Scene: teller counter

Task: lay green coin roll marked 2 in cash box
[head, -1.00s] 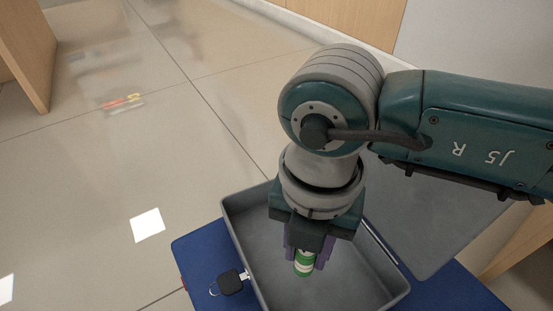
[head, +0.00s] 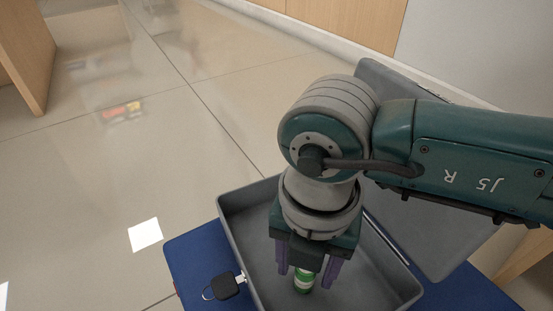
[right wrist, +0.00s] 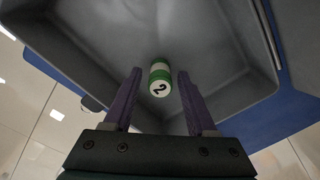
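The green coin roll (head: 304,280) with a white band is inside the grey cash box (head: 241,222). In the right wrist view the coin roll (right wrist: 159,80) shows its white end marked 2. My right gripper (head: 307,280) reaches down into the box. In the right wrist view its purple fingers (right wrist: 157,92) stand apart on either side of the roll, with a gap to it on both sides. The roll appears to lie on the box floor (right wrist: 120,40). My left gripper is in neither view.
The box's lid (head: 440,228) is open on the right. A black key fob (head: 226,286) with a ring is at the box's left side. The box stands on a blue surface (head: 190,262). The rest of the box floor looks clear.

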